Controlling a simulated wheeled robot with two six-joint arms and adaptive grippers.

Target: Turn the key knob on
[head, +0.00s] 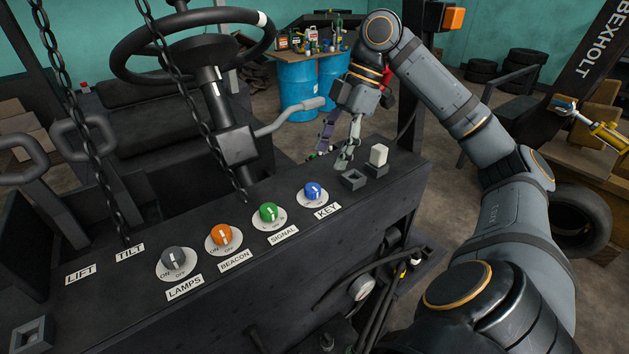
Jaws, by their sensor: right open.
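The blue key knob (314,191) sits on the dark sloping panel (345,237), at the right end of a row of knobs, above a white label reading KEY (327,211). Its white pointer mark shows, but its ON and OFF lettering is too small to read. My right gripper (333,160) is open and empty. It points down just beyond and slightly right of the blue knob in the picture, apart from it. My left gripper is not in view.
Green signal (268,213), orange beacon (223,237) and grey lamps (173,261) knobs line the panel leftward. A white rocker switch (377,157) stands right of the gripper. A lever (290,117) and the steering wheel (193,45) are behind. Chains hang at left.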

